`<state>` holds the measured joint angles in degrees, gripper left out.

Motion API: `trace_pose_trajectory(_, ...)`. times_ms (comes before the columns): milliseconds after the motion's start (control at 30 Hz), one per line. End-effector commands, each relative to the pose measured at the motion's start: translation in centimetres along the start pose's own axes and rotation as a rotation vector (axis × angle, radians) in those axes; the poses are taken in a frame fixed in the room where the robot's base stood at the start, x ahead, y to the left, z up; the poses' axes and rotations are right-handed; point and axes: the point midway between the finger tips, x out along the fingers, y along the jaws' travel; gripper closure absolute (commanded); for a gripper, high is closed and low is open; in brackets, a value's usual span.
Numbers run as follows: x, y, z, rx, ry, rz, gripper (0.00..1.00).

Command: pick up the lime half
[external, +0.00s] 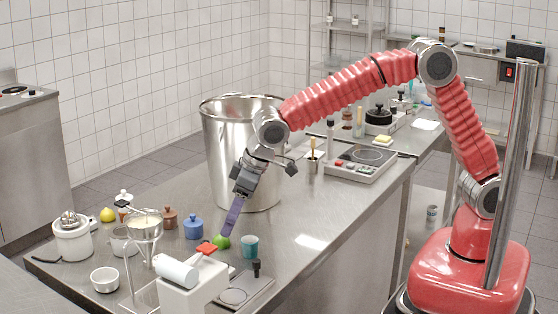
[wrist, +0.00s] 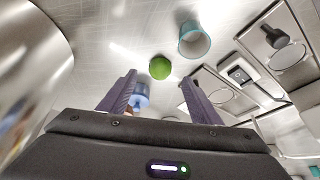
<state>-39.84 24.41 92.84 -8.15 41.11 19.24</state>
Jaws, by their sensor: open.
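The lime half (external: 221,242) is a small green dome on the steel counter. In the wrist view the lime half (wrist: 160,67) lies on the bare counter just beyond the fingertips, in line with the gap between them. My gripper (external: 232,222) points down at the lime half in the external view, its purple fingers close to it. In the wrist view my gripper (wrist: 158,78) has its two fingers apart with nothing held between them. I cannot tell exactly how high the fingertips are above the counter.
A teal cup (external: 250,246) stands right beside the lime half; it also shows in the wrist view (wrist: 194,42). A blue jar (external: 194,228) is on its left. A large steel pot (external: 222,150) stands behind. A white device (external: 190,285) and a scale (external: 243,290) are in front.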

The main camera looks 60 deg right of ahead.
Motion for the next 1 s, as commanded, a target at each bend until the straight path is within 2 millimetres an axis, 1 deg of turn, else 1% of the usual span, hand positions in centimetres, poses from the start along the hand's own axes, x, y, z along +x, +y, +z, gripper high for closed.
trace_pose_trajectory(167, 1.5, 0.0, 0.1, 0.000, -0.004, 0.001, 0.42)
trace_pose_trajectory(300, 3.4, 0.1, 0.2, 0.000, -0.003, 0.001, 0.42)
trace_pose_trajectory(433, 4.8, 0.0, 0.1, 0.000, 0.000, 0.000, 0.42)
trace_pose_trajectory(533, 5.1, 0.0, 0.1, 0.000, 0.002, -0.001, 0.42)
trace_pose_trajectory(1000, 5.1, 0.0, 0.1, -0.001, 0.002, -0.001, 0.42)
